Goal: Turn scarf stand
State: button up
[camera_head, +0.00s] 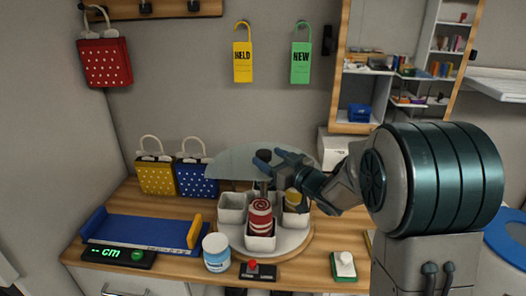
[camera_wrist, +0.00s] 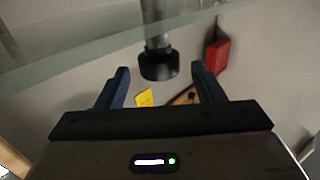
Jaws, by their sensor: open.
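The scarf stand is a round white turntable (camera_head: 232,236) with several white bins and a clear glass disc (camera_head: 235,160) above them. A black knob (camera_head: 263,156) tops its central post and also shows in the wrist view (camera_wrist: 158,66). One front bin (camera_head: 261,242) holds a red-and-white rolled scarf (camera_head: 260,214); a yellow roll (camera_head: 293,197) sits in a bin at right, partly behind my gripper. My gripper (camera_head: 269,159) has blue fingers. It is open, at the knob's height; in the wrist view the knob appears between the fingertips (camera_wrist: 160,70), with gaps on both sides.
Yellow (camera_head: 156,176) and blue (camera_head: 196,178) dotted bags stand behind left. HELD (camera_head: 242,62) and NEW (camera_head: 301,62) tags hang behind.

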jog(key=shift+x, duration=1.7)
